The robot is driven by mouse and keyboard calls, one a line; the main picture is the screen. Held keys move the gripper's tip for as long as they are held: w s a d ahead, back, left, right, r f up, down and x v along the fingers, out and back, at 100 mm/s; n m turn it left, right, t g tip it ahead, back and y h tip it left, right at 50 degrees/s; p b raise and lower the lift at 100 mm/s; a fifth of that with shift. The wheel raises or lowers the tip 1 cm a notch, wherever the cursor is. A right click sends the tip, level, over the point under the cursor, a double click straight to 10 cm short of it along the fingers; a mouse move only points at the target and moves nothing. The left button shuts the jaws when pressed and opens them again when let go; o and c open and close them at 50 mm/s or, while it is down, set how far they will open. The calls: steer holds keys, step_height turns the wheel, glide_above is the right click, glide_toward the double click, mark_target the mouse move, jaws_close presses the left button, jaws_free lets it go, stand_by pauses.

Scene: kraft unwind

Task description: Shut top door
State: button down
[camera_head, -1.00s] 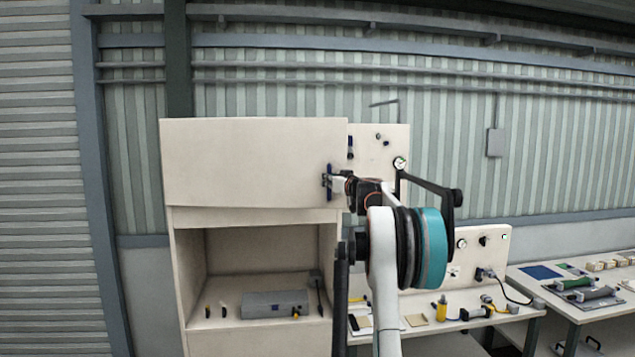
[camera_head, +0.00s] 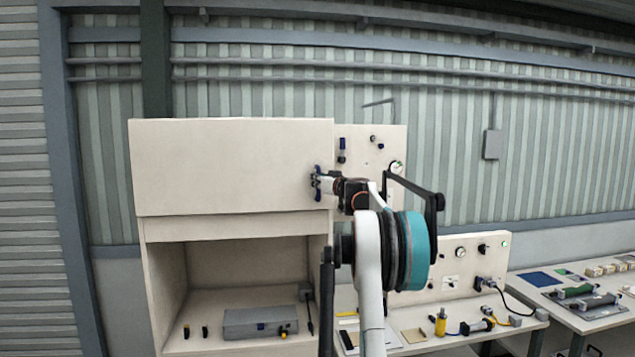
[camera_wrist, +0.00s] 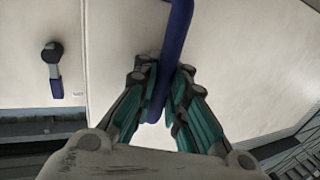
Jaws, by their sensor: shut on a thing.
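The top door (camera_head: 225,165) is a plain beige panel across the upper part of the cabinet. It covers the upper compartment in the head view, and I cannot tell whether a gap remains at its edges. Its blue bar handle (camera_wrist: 176,40) runs down between my fingers in the wrist view. My gripper (camera_wrist: 158,92) is shut around this handle, with a teal-padded finger on each side. In the head view my gripper (camera_head: 318,184) is small at the door's right edge, and my arm reaches it from the right.
Below the door is an open compartment (camera_head: 165,300) holding a grey box (camera_head: 258,322). A bench with tools, including a yellow bottle (camera_head: 440,322), stands to the right. A side panel carries another dark blue handle (camera_head: 342,150), also in the wrist view (camera_wrist: 55,75).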

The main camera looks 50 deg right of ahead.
steer(key=shift+s+d, duration=0.1)
steer(key=shift+d, duration=0.05)
steer(key=c, duration=2)
jaws_free()
steer(key=shift+o, duration=0.5)
steer(key=shift+d, duration=0.2)
steer(key=shift+s+a+f, duration=0.1)
steer(key=shift+s+a, duration=0.05)
